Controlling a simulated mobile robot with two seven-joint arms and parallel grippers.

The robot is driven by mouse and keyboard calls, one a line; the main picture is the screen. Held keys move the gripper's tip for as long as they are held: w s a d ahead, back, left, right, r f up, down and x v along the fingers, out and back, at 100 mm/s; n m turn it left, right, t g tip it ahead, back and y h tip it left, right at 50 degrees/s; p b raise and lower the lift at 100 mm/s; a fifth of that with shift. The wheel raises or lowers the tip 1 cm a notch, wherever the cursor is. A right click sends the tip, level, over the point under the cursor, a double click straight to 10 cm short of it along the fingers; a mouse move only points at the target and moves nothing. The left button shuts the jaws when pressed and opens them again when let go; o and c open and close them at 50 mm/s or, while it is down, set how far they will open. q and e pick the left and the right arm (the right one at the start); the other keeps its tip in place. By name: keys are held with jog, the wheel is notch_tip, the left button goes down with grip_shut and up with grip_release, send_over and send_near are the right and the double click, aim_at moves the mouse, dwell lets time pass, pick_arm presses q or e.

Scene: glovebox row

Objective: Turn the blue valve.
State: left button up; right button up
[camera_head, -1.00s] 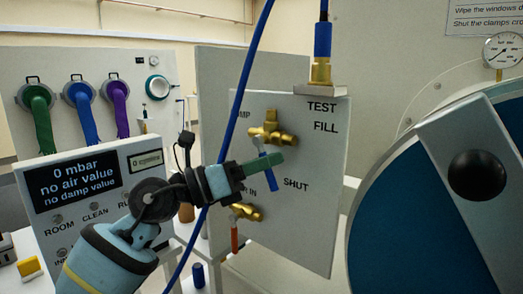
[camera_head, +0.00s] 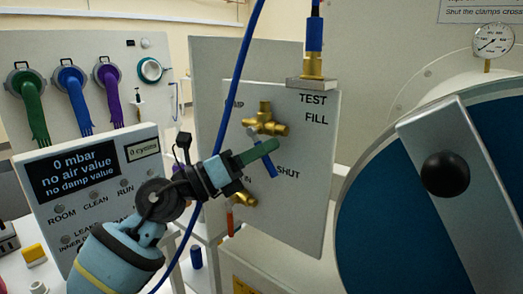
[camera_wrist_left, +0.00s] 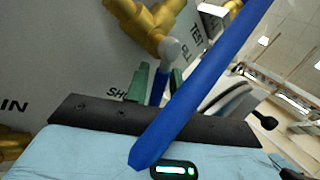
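The blue valve has a brass body (camera_head: 266,124) on a white panel, and its blue handle (camera_head: 267,168) slants down and right from the pivot. My left gripper (camera_head: 263,150) reaches in from the left, its green fingers across the handle. In the left wrist view, a strip of the blue handle (camera_wrist_left: 158,88) fills the narrow gap between the two green fingers (camera_wrist_left: 158,80), which look shut on it. The finger contact is partly hidden by a blue hose (camera_wrist_left: 200,90) crossing in front. My right gripper is not in view.
The blue hose (camera_head: 234,95) runs down in front of the panel, close to my left wrist. A second brass valve (camera_head: 241,199) with an orange handle sits below. A large blue round door (camera_head: 385,200) with a black knob stands at the right. A display box (camera_head: 100,190) stands at the left.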

pick_arm(q)
jog(key=shift+o, duration=0.4)
jog(key=shift+s+a+f, duration=0.1)
jog(key=shift+a+f, duration=0.05)
jog(key=shift+a, duration=0.15)
jog(key=b+v, duration=0.1)
jog(key=v, duration=0.6)
jog(key=shift+a, duration=0.1)
